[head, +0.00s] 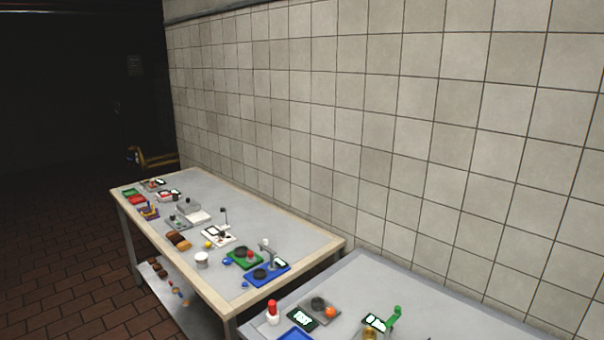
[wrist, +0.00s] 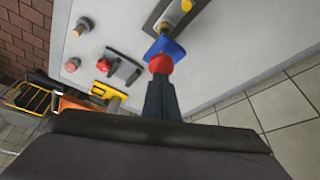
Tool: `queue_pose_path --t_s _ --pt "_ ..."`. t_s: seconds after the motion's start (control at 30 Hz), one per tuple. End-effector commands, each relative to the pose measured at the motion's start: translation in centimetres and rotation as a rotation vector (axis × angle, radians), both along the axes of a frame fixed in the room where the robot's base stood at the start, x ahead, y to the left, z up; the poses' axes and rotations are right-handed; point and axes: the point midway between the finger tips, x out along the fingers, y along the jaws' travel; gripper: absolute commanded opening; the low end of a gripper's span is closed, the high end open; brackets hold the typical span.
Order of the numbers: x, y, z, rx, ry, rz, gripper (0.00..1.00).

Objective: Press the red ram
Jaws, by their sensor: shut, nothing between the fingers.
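In the wrist view my gripper (wrist: 160,80) is shut, its dark fingers together and pointing at a red rounded knob (wrist: 160,64). The knob sits at the end of a blue piece (wrist: 165,46). The fingertips overlap the knob's lower edge; I cannot tell whether they touch it. Another red knob (wrist: 103,64) stands on a grey device to the left. I cannot tell for certain which red part is the ram. In the head view a red-topped white piece (head: 272,311) stands on the near table. My gripper is not visible there.
In the wrist view a dark plate with a yellow knob (wrist: 187,5) lies beyond the blue piece. A yellow fixture (wrist: 103,90) is left of my fingers. In the head view a long table (head: 290,223) holds several small devices, and a tiled wall (head: 400,120) runs behind.

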Motion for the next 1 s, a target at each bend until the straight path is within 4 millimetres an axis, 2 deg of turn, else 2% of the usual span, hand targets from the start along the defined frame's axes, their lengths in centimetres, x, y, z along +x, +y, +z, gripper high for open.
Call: queue_pose_path --t_s 0.73,1.0 --pt "0.0 0.1 -2.5 0.003 0.001 0.0 0.0" --pt "0.0 0.1 -1.7 0.005 0.002 0.0 0.0"
